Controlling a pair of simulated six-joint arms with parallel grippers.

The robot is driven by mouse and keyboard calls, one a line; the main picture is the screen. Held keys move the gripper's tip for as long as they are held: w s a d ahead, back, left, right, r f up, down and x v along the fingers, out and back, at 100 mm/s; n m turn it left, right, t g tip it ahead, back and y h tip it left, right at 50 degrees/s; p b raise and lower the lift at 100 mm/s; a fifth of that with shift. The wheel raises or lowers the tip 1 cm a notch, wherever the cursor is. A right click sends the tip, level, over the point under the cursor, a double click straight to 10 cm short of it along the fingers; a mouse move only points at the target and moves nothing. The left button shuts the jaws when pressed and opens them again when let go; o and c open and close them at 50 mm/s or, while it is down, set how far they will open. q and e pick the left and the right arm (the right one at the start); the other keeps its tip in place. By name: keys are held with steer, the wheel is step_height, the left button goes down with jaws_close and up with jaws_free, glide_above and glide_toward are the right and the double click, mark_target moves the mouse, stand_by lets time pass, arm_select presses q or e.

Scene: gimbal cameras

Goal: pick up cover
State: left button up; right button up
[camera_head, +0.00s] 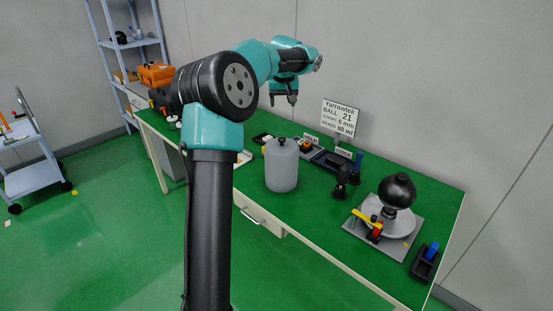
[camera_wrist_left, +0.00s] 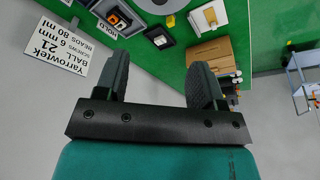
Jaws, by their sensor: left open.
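The likely cover is a grey cylinder (camera_head: 281,170) with a black knob on top, standing upright on the green table. In the left wrist view a grey rounded shape (camera_wrist_left: 158,5), cut by the top edge, may be the same cylinder. My left gripper (camera_head: 291,101) is open and empty, in the air above the far side of the table, above and apart from the cylinder. Its two spread fingers (camera_wrist_left: 160,82) show in the left wrist view with nothing between them. My right gripper is not in view.
A black ball on a round base (camera_head: 397,190) stands on a grey plate at the right, with a yellow-handled clamp. A sign (camera_head: 340,117), small trays and dark stands (camera_head: 343,180) are behind and right of the cylinder. A dark tray (camera_head: 424,265) holds a blue item.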

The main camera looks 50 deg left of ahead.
arm_select(q)
glide_above(282, 138)
steer(key=f, duration=1.1)
steer(key=shift+s+d+f, duration=0.35)
steer(key=shift+d+f, duration=0.05)
step_height(282, 138, down, 4)
steer(key=shift+a+f, duration=0.1)
steer(key=shift+a, duration=0.05)
steer(key=shift+w+a+f, duration=0.1)
steer(key=shift+w+f, duration=0.1)
steer(key=shift+f, duration=0.3)
steer(key=shift+c, duration=0.4)
jaws_close()
